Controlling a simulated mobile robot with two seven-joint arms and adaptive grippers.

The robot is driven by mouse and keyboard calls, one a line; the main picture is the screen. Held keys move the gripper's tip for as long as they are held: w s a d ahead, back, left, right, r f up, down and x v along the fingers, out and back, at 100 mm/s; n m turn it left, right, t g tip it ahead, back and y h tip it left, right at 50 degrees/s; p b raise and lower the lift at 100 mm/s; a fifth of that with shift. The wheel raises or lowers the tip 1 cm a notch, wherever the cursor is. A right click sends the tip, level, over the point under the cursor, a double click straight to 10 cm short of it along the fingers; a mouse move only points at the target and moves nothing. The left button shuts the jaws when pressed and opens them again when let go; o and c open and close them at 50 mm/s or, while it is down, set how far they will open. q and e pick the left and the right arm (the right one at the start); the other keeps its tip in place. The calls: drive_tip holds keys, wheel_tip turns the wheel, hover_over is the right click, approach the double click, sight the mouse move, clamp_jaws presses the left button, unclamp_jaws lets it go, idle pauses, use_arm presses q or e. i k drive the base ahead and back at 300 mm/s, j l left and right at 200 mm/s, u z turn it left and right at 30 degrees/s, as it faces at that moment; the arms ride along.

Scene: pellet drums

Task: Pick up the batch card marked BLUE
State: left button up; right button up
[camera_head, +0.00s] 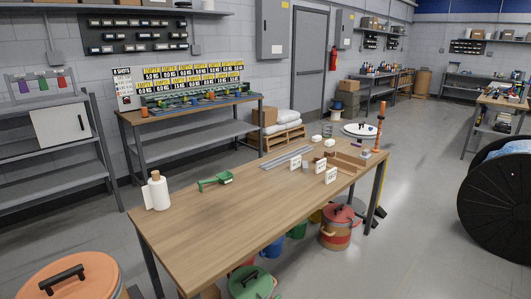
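No card in view can be read as BLUE. Three small white cards with dark lettering stand upright on the wooden table: a left card (295,163), a back card (320,165) and a front card (330,175). Their lettering is too small to read. On a rack at the far left hang a purple tag (23,86), a green tag (42,84) and a red tag (61,82); any writing on them is too small to make out. Neither of my grippers shows in the head view.
The wooden table (200,225) stands in the middle, its near left part mostly clear. On it are a paper roll (157,191), a green scoop (217,181) and a brown tray (349,163). Lidded drums stand around it, one orange-lidded (90,280). A large black reel (490,205) stands right.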

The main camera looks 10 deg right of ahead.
sight(295, 162)
drive_tip(key=i+l, duration=0.15)
drive_tip(key=l, duration=0.2)
drive_tip(key=i+l+z, duration=0.1)
drive_tip(key=l, duration=0.25)
drive_tip(key=i+l, duration=0.15)
drive_tip(key=l, duration=0.2)
drive_tip(key=i+l+z, duration=0.1)
drive_tip(key=l, duration=0.25)
